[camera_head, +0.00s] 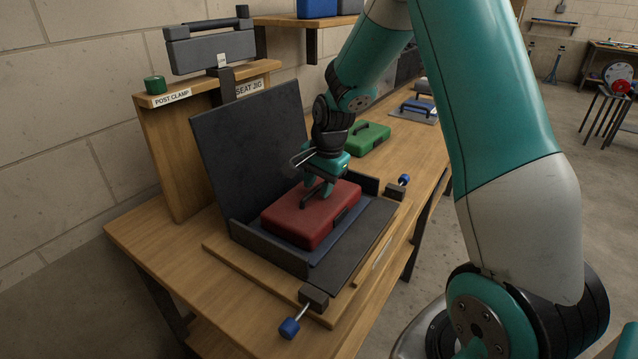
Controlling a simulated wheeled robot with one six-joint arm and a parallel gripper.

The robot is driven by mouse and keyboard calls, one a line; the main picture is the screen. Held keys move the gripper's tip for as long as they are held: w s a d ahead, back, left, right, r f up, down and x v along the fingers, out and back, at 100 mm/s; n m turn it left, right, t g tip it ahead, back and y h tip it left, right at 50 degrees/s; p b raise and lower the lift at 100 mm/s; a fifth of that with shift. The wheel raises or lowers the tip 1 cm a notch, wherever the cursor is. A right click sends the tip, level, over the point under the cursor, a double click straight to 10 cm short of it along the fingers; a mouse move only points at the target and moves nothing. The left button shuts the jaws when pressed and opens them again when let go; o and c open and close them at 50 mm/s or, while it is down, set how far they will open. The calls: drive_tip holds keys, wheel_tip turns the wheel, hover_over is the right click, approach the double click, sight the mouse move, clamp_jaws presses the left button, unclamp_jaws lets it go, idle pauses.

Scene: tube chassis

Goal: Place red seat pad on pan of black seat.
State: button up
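The red seat pad (300,222) is a flat red block with a dark handle on top. It lies inside the low-walled pan (335,240) of the black seat, whose tall backrest (245,150) stands upright on the left. It looks flat, but I cannot tell if it rests fully on the pan floor. My gripper (319,185) points down at the pad's handle, with its teal fingers around or touching it. The fingers and handle overlap in the view, so I cannot tell whether the grip is closed.
A wooden seat jig board (240,250) carries the seat, with blue-knobbed clamps (290,327) at its front and right (404,180). A green pad (368,138) lies behind on the bench. A wooden post (165,150) stands left. The bench's near-left corner is clear.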

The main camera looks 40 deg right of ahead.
wheel_tip(320, 180, up, 11)
drive_tip(key=s, duration=0.2)
drive_tip(key=s+a+r+n+y, duration=0.1)
drive_tip(key=s+a+r+n, duration=0.1)
drive_tip(key=s+a+n, duration=0.3)
drive_tip(key=s+a+r+n, duration=0.2)
drive_tip(key=a+n, duration=0.1)
drive_tip(key=a, duration=0.3)
drive_tip(key=s+a+n+g+y, duration=0.1)
drive_tip(key=s+a+n, duration=0.5)
drive_tip(key=s, duration=0.2)
drive_tip(key=s+a+n+g+y, duration=0.1)
drive_tip(key=s+a+n, duration=0.4)
drive_tip(key=s+n, duration=0.2)
drive_tip(key=shift+s+a, duration=0.4)
drive_tip(key=shift+s, duration=0.7)
